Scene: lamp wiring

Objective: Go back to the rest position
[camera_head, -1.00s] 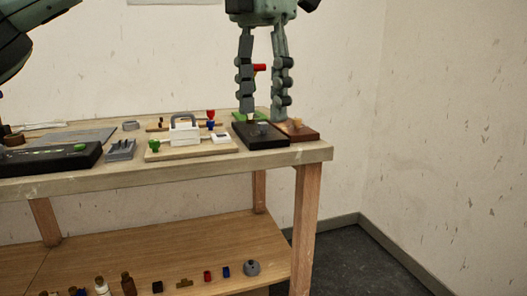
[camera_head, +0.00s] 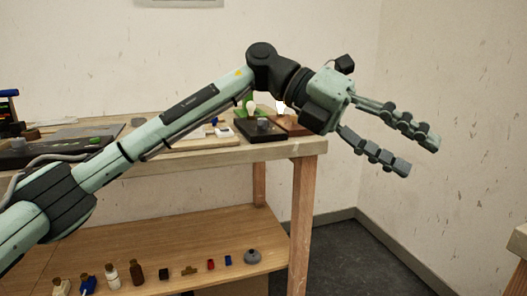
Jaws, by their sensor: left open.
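My left arm reaches in from the left, across the front of the workbench. My left gripper (camera_head: 420,157) is beyond the bench's right end, over open floor. Its two fingers point right and slightly down, spread apart with nothing between them. Behind the arm, at the bench's right end, stand a black block (camera_head: 262,131) and a brown wooden base (camera_head: 293,125). A round pale bulb (camera_head: 251,108) and a bright white glow (camera_head: 281,107) show above them, partly hidden by the wrist. My right gripper is not in view.
The wooden workbench (camera_head: 235,157) carries a black box (camera_head: 35,152) at left. Its lower shelf (camera_head: 140,250) holds bottles and several small parts. A second wooden surface (camera_head: 518,243) shows at the lower right edge. The floor between is clear.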

